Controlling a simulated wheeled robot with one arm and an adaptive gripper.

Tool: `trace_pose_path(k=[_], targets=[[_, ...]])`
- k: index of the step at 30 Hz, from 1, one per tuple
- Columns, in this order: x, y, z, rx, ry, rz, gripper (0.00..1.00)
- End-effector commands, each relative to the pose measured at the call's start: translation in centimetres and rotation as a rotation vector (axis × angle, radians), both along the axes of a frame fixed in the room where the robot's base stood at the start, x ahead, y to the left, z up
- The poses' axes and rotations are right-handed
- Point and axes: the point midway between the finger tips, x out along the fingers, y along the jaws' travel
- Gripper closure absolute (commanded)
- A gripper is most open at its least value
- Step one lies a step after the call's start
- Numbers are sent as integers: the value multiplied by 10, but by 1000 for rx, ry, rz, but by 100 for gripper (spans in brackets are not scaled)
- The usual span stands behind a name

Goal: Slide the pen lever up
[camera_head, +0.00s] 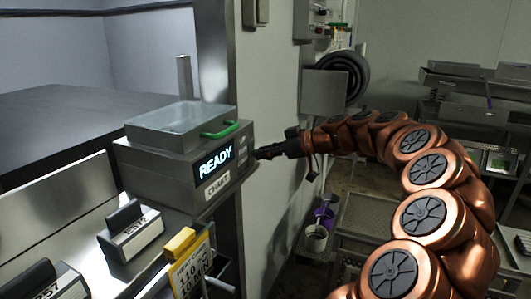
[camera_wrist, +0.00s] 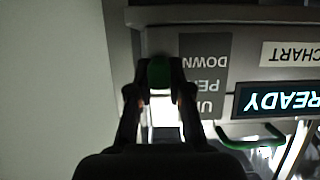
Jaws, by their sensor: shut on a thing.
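The chart recorder (camera_head: 165,160) is a grey box with a clear lid and a lit READY display (camera_head: 214,162). My gripper (camera_head: 262,153) reaches its right side from the right. In the wrist view, which is upside down, my gripper (camera_wrist: 160,88) is shut on the green knob of the pen lever (camera_wrist: 159,70). The knob sits between the fingertips. Beside it is a grey label (camera_wrist: 204,75) reading UP, PEN and DOWN; the knob is level with the stretch between DOWN and PEN. The lever's slot is hidden behind the fingers.
A green handle (camera_head: 221,131) is on the recorder's lid. A yellow-topped tag (camera_head: 180,243) and a box marked EST2 (camera_head: 130,232) stand in front. A pale wall (camera_head: 270,80) is behind my gripper. A coiled hose (camera_head: 343,76) hangs beyond.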

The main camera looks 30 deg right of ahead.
Motion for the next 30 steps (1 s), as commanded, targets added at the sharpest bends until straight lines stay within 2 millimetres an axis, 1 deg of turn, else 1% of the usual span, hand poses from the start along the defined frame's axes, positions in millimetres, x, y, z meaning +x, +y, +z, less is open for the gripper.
trace_pose_path(k=[1,2,17,20,23,30], targets=[[0,0,0,0,0,0,97],[0,0,0,0,0,0,100],[0,0,0,0,0,1,100],[0,1,3,-1,-1,3,100],[1,0,11,-4,-3,1,100],[0,-1,37,-3,-3,0,100]])
